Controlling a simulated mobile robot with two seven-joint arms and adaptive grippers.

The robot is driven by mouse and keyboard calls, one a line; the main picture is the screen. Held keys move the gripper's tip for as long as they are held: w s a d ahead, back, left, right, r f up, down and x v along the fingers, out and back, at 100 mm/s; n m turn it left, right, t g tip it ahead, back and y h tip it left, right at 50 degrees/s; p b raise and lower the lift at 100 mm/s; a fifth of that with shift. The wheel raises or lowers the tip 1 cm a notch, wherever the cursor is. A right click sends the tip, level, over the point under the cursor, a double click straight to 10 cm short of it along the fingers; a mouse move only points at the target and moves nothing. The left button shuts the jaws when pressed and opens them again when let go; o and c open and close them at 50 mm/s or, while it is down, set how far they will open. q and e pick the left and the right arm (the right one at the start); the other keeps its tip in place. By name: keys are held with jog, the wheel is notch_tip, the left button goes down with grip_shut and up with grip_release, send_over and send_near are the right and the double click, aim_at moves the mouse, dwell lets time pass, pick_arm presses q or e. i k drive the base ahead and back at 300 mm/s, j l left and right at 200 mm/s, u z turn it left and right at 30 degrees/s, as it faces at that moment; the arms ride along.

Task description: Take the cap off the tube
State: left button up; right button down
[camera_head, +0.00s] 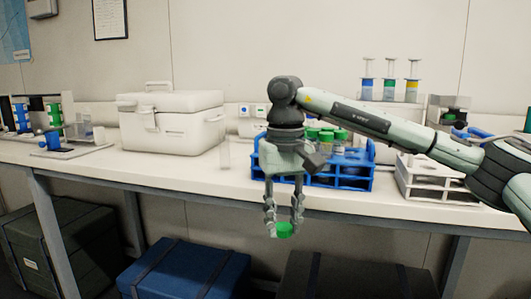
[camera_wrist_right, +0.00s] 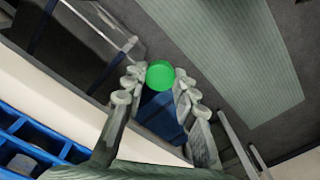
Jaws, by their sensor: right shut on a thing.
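My right gripper (camera_head: 284,228) hangs fingers-down in front of the table's front edge, shut on a green cap (camera_head: 283,230) at its fingertips. In the right wrist view the green cap (camera_wrist_right: 160,75) shows as a round disc between the fingertips of the right gripper (camera_wrist_right: 160,82). No tube body can be made out on this cap in either view. A faint clear tube-like thing (camera_head: 225,154) stands upright on the table, left of the blue rack. Several green-capped tubes (camera_head: 326,136) stand in the blue rack (camera_head: 345,181), partly hidden by my right gripper. My left gripper is not in view.
A white cooler box (camera_head: 172,130) stands left on the table (camera_head: 100,165). A white rack (camera_head: 430,190) is to the right, with several coloured syringe-like items (camera_head: 388,86) behind. A blue box (camera_head: 190,270) and dark boxes are on the floor below. Table front, left of the blue rack, is clear.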

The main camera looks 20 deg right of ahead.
aim_at(223, 133)
jog(key=i+j+z, duration=0.2)
jog(key=j, duration=0.2)
jog(key=i+j+z, duration=0.2)
jog(key=j, duration=0.2)
jog(key=j+z, duration=0.2)
jog(key=j, duration=0.2)
jog(key=i+j+z, duration=0.2)
jog(key=j, duration=0.25)
jog(key=k, duration=0.1)
